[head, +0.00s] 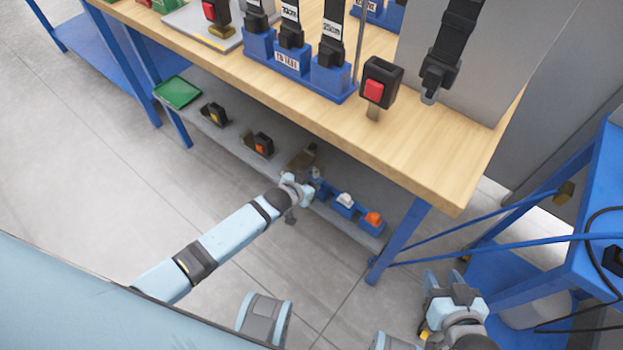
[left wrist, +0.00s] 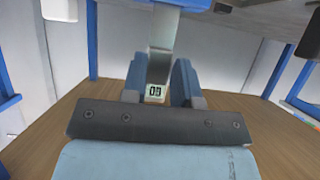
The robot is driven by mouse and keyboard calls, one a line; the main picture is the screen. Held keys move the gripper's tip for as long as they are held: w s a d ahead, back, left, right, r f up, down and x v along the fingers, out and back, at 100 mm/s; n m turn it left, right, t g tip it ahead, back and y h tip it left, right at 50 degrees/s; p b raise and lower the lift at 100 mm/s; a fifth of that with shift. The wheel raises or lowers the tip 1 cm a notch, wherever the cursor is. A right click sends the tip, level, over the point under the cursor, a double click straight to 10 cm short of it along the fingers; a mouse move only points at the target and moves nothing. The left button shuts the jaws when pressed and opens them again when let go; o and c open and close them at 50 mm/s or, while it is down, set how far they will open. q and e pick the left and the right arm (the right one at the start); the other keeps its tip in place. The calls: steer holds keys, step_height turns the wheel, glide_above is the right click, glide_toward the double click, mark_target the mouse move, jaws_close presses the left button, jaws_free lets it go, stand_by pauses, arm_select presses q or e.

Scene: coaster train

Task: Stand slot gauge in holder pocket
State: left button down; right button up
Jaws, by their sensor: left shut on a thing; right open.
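My left gripper (head: 298,190) reaches to the front edge of the lower shelf, at the left end of a blue holder (head: 359,216). The left wrist view shows its two blue fingers (left wrist: 162,85) shut on a grey metal strip with a white numbered tag, which I take for the slot gauge (left wrist: 158,66). In the head view I cannot make out the gauge. A white piece (head: 346,199) and an orange piece (head: 374,218) sit in the holder. Its left end is partly hidden by my gripper. My right gripper (head: 452,292) is open and empty at the lower right.
The wooden bench top (head: 420,150) overhangs the lower shelf (head: 228,130). Black-and-orange pieces (head: 263,144) and a green tray (head: 178,93) sit on that shelf. A blue table leg (head: 399,240) stands right of the holder. A blue cart frame (head: 590,230) is at the right.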

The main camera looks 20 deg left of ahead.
arm_select(q)
steer(key=shift+f+b, duration=1)
steer(key=shift+f, duration=0.55)
arm_select(e)
steer(key=shift+f, duration=1.1)
arm_select(q)
steer(key=c, duration=0.8)
jaws_free()
arm_select(e)
steer(key=shift+r, duration=0.1)
arm_select(q)
steer(key=p+v, duration=0.3)
steer(key=v, duration=1)
steer(key=shift+s+r+p, duration=0.15)
steer(key=shift+s+p, duration=0.2)
arm_select(e)
steer(key=shift+s+d+r, duration=0.15)
steer(key=shift+d+r, duration=0.05)
steer(key=shift+r, duration=0.45)
arm_select(q)
steer(key=shift+a, duration=0.1)
arm_select(e)
steer(key=shift+r, duration=0.15)
